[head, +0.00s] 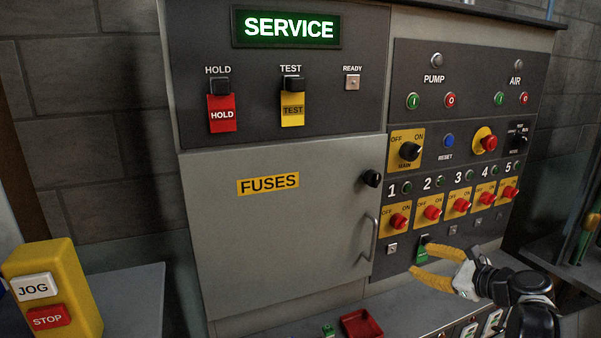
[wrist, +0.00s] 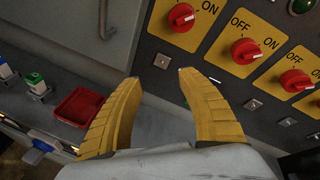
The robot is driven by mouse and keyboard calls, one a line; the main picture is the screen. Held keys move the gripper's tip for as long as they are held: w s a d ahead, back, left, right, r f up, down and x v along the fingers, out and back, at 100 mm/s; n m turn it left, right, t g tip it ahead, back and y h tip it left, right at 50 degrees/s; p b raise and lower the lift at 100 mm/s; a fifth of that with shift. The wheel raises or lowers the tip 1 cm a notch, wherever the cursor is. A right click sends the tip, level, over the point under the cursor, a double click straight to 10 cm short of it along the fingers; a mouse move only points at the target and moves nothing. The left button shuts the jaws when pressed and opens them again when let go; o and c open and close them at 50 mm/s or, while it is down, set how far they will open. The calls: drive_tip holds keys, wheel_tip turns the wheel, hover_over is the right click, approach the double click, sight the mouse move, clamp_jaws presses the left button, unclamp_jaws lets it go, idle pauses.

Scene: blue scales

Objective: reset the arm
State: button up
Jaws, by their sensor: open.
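My gripper (head: 420,259) is in front of the lower part of the control panel (head: 460,155), below the row of numbered red switches. Its two yellow fingers are apart with nothing seen between them. In the wrist view, my gripper (wrist: 160,77) points at the panel's lower edge, with a small square fitting (wrist: 162,61) just beyond the fingertips. A green tag (head: 423,248) hangs on the panel right behind the upper finger in the head view. I cannot tell whether the finger touches it.
The closed FUSES door (head: 270,230) has a knob (head: 372,178) and a handle (head: 369,240). A grey ledge below holds a red tray (head: 361,324) and small coloured items. A yellow JOG/STOP box (head: 60,290) stands at left. The lit sign (head: 287,27) reads SERVICE.

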drive_tip(key=s+a+r+n+g+h, duration=0.1)
drive_tip(key=s+a+n+g+h, duration=0.15)
drive_tip(key=s+a+n, duration=0.55)
drive_tip(key=s+a+r+n+g+h, duration=0.1)
drive_tip(key=s+a+n+g, duration=0.2)
drive_tip(key=s+a+n, duration=0.6)
drive_tip(key=s+d+f+n+h, duration=0.1)
drive_tip(key=s+d+n+h, duration=0.2)
drive_tip(key=s+n, duration=0.4)
drive_tip(key=shift+s+d+f, duration=0.2)
drive_tip(key=shift+s+f, duration=0.2)
drive_tip(key=shift+s, duration=1.4)
